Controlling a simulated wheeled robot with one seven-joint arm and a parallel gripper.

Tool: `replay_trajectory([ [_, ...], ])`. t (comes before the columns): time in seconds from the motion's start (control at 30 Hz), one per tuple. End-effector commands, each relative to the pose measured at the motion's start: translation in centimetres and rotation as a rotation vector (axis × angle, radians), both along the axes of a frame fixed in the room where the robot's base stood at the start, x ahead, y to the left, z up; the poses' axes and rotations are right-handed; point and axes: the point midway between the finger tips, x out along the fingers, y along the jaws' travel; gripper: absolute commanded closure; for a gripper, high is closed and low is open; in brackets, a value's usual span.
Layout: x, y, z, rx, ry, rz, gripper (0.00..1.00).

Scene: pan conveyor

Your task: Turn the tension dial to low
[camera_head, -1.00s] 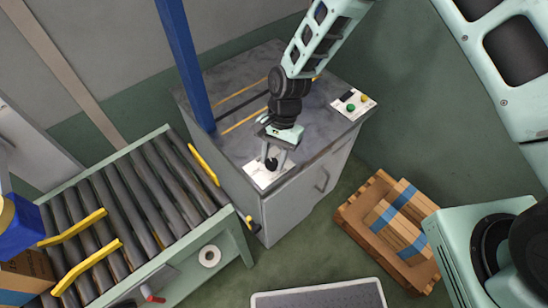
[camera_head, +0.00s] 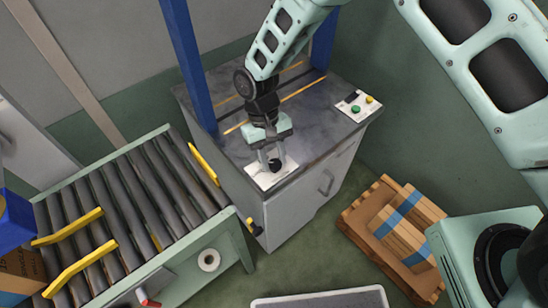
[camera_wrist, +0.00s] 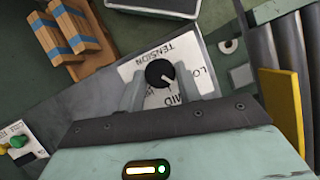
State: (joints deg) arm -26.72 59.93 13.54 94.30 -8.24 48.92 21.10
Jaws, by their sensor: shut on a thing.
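The tension dial (camera_wrist: 159,72) is a round black knob with a white pointer line. It sits on a white label plate (camera_wrist: 126,70) printed TENSION, LO and MID, which appears upside down in the wrist view; a third mark is mostly hidden by my gripper. The pointer slants down and right in that view, toward the MID lettering. My gripper (camera_wrist: 160,88) has one finger on each side of the knob and is shut on it. In the head view my gripper (camera_head: 270,160) points down at the dial (camera_head: 275,165) on the cabinet's front corner.
The grey cabinet top (camera_head: 310,120) carries a panel with green and yellow buttons (camera_head: 356,105) at right. Blue posts (camera_head: 186,65) rise behind. A roller conveyor (camera_head: 130,200) stands at left. Strapped boxes on a pallet (camera_head: 395,235) lie on the floor at right.

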Motion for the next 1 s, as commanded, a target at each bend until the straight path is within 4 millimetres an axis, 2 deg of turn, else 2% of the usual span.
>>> replay_trajectory([
  [0.2, 0.04, 0.23, -0.01, 0.0, -0.004, 0.195, 0.89],
  [0.5, -0.08, 0.36, 0.03, 0.001, -0.004, 0.393, 0.89],
  [1.0, -0.11, 0.38, 0.07, 0.002, -0.005, 0.498, 0.89],
])
